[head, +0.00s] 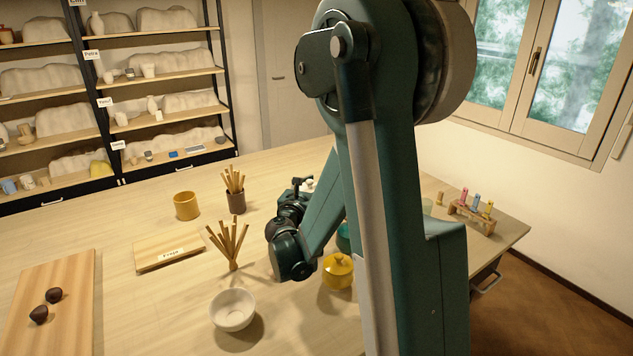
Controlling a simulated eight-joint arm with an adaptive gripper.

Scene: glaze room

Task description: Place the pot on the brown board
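A yellow lidded pot (338,272) with a knob on top stands upright on the table, just right of my wrist. A teal rounded thing (343,238) behind it is mostly hidden by my arm; I cannot tell if it is another pot. A brown board (72,285) lies at the left front with two small dark rounded pieces (47,304) on it. A smaller, paler board (168,250) with a label lies in the middle left, with nothing on top. My gripper (299,185) points away behind my wrist; its fingers are small and partly hidden, and nothing held shows clearly.
A white bowl (233,309) stands at the front. A fan of sticks (230,244), a dark cup of sticks (236,201) and an orange mug (186,205) stand mid-table. A small rack with colored tools (470,213) is at right. Shelves line the back left.

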